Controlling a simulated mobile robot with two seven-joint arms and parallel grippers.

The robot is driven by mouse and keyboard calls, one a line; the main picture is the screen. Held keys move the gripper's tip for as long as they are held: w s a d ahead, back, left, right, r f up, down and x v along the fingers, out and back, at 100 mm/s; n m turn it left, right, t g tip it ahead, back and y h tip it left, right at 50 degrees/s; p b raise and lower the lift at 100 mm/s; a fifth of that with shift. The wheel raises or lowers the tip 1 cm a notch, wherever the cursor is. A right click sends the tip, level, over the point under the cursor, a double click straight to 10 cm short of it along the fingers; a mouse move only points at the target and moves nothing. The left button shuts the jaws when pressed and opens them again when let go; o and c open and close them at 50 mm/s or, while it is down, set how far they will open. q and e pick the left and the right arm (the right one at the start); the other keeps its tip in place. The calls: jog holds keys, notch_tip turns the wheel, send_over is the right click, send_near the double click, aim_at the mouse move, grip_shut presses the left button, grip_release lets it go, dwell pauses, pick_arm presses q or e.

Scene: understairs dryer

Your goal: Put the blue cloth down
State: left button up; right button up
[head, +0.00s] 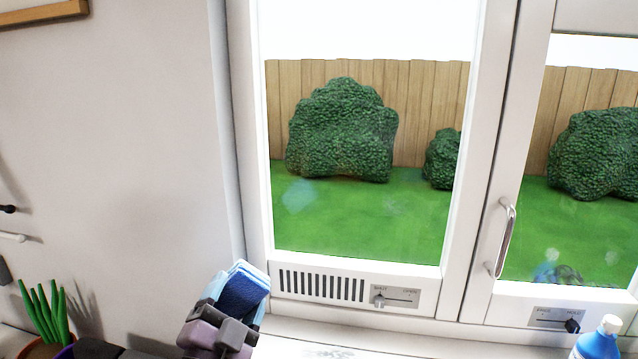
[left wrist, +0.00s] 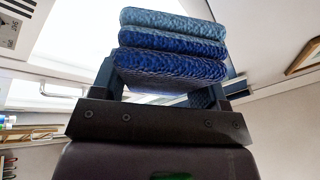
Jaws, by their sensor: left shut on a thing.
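The blue cloth (head: 243,288) is a folded pad with light and dark blue layers. In the head view it is low, left of centre, in front of the window's lower left corner. My left gripper (head: 226,312) is shut on it. In the left wrist view the cloth (left wrist: 172,45) sticks out beyond the gripper (left wrist: 160,84), with a finger on each side. The cloth appears held above the white sill (head: 310,346); whether it touches the sill or wall cannot be told. My right gripper is not in view.
The window pane (head: 365,215) has pale smudges. Below it are a vent slider (head: 380,300) and a second knob (head: 572,325). A metal handle (head: 503,238) stands out at right. A blue-and-white bottle (head: 600,342) is at lower right, a potted plant (head: 45,312) at lower left.

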pick_arm(q)
jog(key=s+a+f+n+y, duration=0.1)
jog(key=a+f+y, duration=0.1)
jog(key=a+f, duration=0.2)
jog(key=s+a+f+n+y+b, duration=0.1)
jog(key=a+f+y, duration=0.2)
jog(key=f, duration=0.7)
jog(key=shift+s+a+n+t, duration=0.3)
jog(key=shift+a+t, duration=0.1)
jog(key=shift+a, duration=0.1)
